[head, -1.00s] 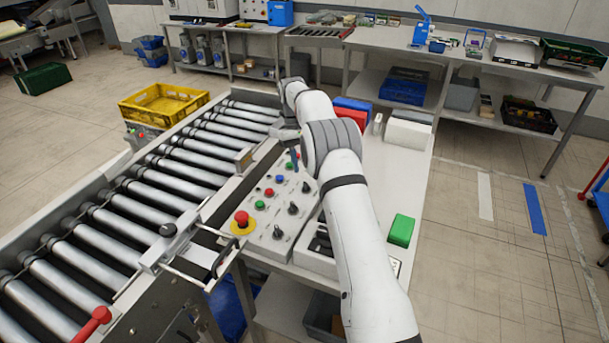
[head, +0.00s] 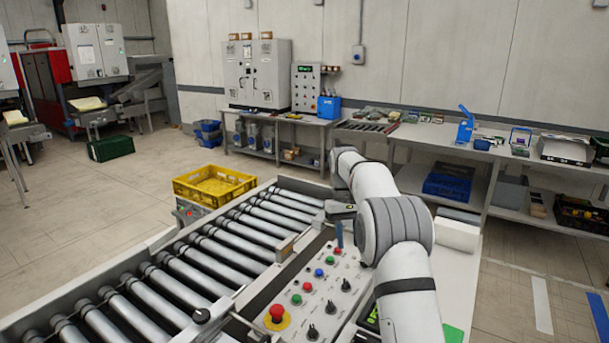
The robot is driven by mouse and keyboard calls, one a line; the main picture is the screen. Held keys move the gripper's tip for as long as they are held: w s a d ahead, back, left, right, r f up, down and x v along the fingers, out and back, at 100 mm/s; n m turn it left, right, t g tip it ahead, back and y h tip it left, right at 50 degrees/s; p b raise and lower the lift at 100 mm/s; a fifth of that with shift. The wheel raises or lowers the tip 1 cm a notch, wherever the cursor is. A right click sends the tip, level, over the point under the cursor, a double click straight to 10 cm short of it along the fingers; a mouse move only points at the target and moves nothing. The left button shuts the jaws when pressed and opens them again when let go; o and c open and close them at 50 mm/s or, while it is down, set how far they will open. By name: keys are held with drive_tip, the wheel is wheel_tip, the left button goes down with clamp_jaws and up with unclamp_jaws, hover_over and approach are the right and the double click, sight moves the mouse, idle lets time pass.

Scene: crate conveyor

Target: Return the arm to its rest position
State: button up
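My white arm reaches up from the lower right, over the bench with the control panel, and bends near its middle. My gripper (head: 339,236) is at its far end, just left of the big grey joint, above the back of the control panel (head: 322,299). It looks small and dark with a narrow blue tip pointing down. I cannot make out separate fingers, so whether it is open or shut does not show. I see nothing held in it. The arm hides part of the bench behind it.
The roller conveyor (head: 213,252) runs along the left of the panel. A yellow crate (head: 214,186) stands at its far left side. A red emergency button (head: 277,313) is on the panel's near end. A white block (head: 457,235) lies right of my arm. Workbenches line the back wall.

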drive_tip(key=s+r+m+t, duration=0.1)
drive_tip(key=s+r+t, duration=0.1)
drive_tip(key=s+r, duration=0.5)
drive_tip(key=s+r+t, duration=0.1)
drive_tip(key=s+r, duration=0.2)
drive_tip(key=s, duration=0.8)
drive_tip(key=s+f+t, duration=0.1)
drive_tip(key=s+f, duration=0.2)
drive_tip(key=s, duration=0.7)
drive_tip(key=s+d+f+m+t, duration=0.1)
drive_tip(key=s+f+t, duration=0.1)
drive_tip(key=s, duration=0.9)
drive_tip(key=shift+f+t+y, duration=0.3)
drive_tip(key=shift+f+y, duration=0.1)
drive_tip(key=shift+f, duration=0.1)
drive_tip(key=shift+w, duration=0.1)
drive_tip(key=shift+c, duration=0.3)
